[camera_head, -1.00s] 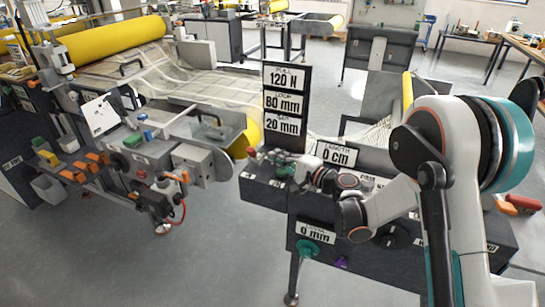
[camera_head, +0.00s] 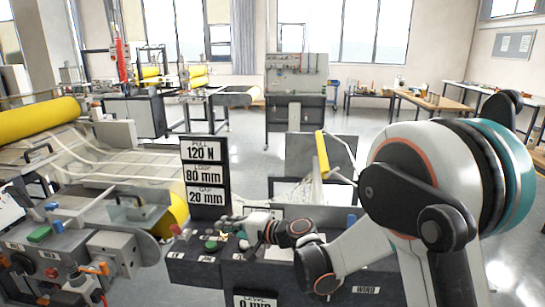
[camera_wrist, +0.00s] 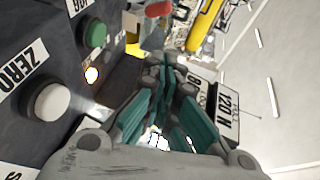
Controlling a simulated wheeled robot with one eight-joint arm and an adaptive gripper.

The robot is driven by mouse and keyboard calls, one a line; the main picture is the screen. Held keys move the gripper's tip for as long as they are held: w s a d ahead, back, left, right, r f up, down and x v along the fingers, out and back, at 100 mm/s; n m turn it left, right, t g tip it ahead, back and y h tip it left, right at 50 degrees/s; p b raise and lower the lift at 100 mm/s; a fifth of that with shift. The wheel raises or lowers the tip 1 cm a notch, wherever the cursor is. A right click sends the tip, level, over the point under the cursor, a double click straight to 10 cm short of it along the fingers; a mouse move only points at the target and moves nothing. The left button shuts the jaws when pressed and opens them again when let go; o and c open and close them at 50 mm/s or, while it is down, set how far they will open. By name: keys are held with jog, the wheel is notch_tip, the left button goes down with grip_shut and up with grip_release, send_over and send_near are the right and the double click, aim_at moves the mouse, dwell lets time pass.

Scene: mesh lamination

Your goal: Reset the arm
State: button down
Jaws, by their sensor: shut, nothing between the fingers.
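My arm, white with black and teal joints, comes in from the right in the head view. It reaches left and down to the dark control panel (camera_head: 200,272). My gripper (camera_head: 228,229) is just above the panel's buttons, in front of the display column (camera_head: 207,180) reading 120 N, 80 mm and 20 mm. In the wrist view the teal-padded fingers (camera_wrist: 168,66) come together at the tips with nothing between them. A white button (camera_wrist: 50,101) marked ZERO and a green button (camera_wrist: 93,33) lie to their left, apart from the fingers.
A machine with a yellow roll (camera_head: 38,124) and clear sheeting stands left of the panel. A yellow bar (camera_head: 322,153) and pale mesh are behind my arm. A grey board cabinet (camera_head: 296,92) and workbenches stand farther back, with open grey floor between.

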jog(key=s+d+r+n+h, duration=0.1)
jog(key=s+d+r+h, duration=0.2)
jog(key=s+d+r, duration=0.35)
jog(key=s+d+f+n+h, duration=0.1)
jog(key=s+d+h, duration=0.4)
jog(key=s+d, duration=0.7)
jog(key=s+d+f+n+h, duration=0.1)
jog(key=s+d+h, duration=0.4)
jog(key=s+d, duration=0.8)
jog(key=d+n, duration=0.1)
jog(key=d, duration=0.3)
jog(key=shift+d+f+n+h, duration=0.2)
jog(key=shift+n+h, duration=0.1)
jog(key=shift+h, duration=0.1)
